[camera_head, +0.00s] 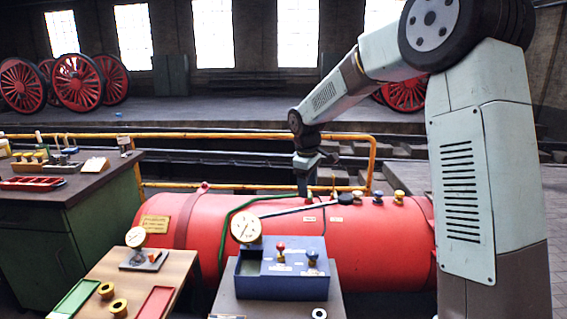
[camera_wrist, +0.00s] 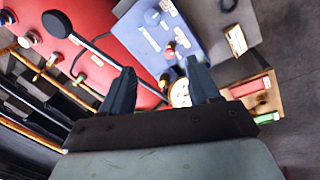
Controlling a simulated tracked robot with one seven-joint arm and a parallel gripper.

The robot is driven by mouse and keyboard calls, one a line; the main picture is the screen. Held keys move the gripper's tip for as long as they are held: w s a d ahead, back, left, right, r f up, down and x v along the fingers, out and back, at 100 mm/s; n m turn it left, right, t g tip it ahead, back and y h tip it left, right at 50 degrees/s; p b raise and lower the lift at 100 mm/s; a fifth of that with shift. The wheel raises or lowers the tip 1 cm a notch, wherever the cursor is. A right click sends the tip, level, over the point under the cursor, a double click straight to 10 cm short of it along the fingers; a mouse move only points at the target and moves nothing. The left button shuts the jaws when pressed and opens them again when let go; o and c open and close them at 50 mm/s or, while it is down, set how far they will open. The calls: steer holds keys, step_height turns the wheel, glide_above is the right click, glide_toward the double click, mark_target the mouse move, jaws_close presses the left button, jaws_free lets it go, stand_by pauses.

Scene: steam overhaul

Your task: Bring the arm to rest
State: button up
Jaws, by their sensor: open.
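My arm reaches from the right side over the red boiler (camera_head: 365,240) in the head view. My gripper (camera_head: 303,190) points down above the boiler's back edge, small and dark there. In the wrist view my gripper (camera_wrist: 160,82) shows two dark fingers spread apart with nothing between them. Beyond the fingertips lie the boiler (camera_wrist: 85,70), the blue box (camera_wrist: 190,30) and a round white gauge face, partly covered by the right finger. I cannot tell the exact height of my gripper above the boiler.
The blue box (camera_head: 285,284) with red and blue knobs stands on a grey stand in front. A gauge (camera_head: 246,228) is beside it. A wooden table (camera_head: 105,268) holds green and red trays. A yellow railing (camera_head: 230,136) runs behind the boiler. A green workbench (camera_head: 75,215) stands left.

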steer(key=s+d+r+m+t, duration=0.1)
steer(key=s+d+r+m, duration=0.1)
steer(key=s+d+r, duration=0.3)
steer(key=s+d+r+m, duration=0.2)
steer(key=s+r, duration=0.1)
steer(key=s, duration=0.4)
steer(key=s+d+r+m+t, duration=0.1)
steer(key=s+d+r+m, duration=0.1)
steer(key=s+d+r, duration=0.3)
steer(key=s+d+f+m+t, duration=0.1)
steer(key=s+d+m, duration=0.1)
steer(key=s, duration=0.7)
steer(key=s+d+f+m+t, duration=0.1)
steer(key=s+m, duration=0.3)
steer(key=s, duration=0.6)
steer(key=shift+s+d+y, duration=0.25)
steer(key=shift+d+y, duration=0.05)
steer(key=shift+d, duration=0.25)
